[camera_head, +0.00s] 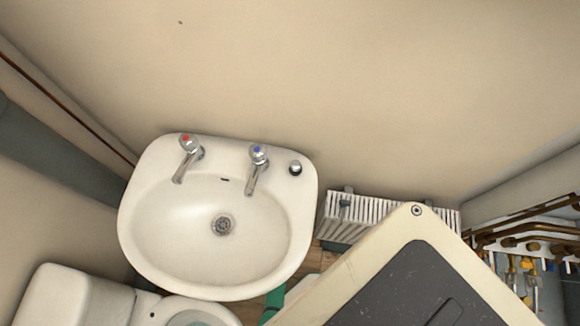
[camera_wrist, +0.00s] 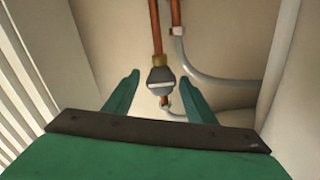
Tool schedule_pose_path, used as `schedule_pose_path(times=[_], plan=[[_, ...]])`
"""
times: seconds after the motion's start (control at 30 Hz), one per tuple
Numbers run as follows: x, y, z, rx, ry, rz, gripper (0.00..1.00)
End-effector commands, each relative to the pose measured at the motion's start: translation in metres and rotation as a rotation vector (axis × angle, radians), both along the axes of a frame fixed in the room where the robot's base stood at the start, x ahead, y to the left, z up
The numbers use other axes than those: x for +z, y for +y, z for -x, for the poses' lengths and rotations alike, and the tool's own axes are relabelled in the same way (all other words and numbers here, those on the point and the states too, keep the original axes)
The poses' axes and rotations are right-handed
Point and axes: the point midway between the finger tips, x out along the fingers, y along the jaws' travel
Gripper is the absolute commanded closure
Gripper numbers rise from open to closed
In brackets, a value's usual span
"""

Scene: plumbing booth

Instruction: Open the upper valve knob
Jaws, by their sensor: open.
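In the wrist view, my gripper (camera_wrist: 160,92) is open, with its two green fingers spread apart and nothing held between them. A grey and white valve piece (camera_wrist: 160,82) with a brass collar hangs on a vertical copper pipe (camera_wrist: 155,28). It appears between the fingertips in the picture and beyond them; I see no contact. A small copper and white fitting (camera_wrist: 165,102) shows just below it. I cannot tell for certain which of these is the upper valve knob, or how any knob is turned. My gripper is not clearly seen in the head view.
White ribs (camera_wrist: 28,75) stand close on the left in the wrist view, and a pale upright (camera_wrist: 283,60) is on the right. A grey pipe (camera_wrist: 205,76) curves behind. The head view shows a sink (camera_head: 150,215), radiator (camera_head: 375,207) and copper pipework (camera_head: 525,212).

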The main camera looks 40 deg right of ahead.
Motion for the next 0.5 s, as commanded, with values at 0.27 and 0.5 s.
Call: schedule_pose_path(times=[0.27,0.5], plan=[[-0.0001,-0.0005,-0.0013,0.002,0.0,0.0,0.49],[-0.0003,-0.0004,-0.0011,0.001,0.0,-0.001,0.91]])
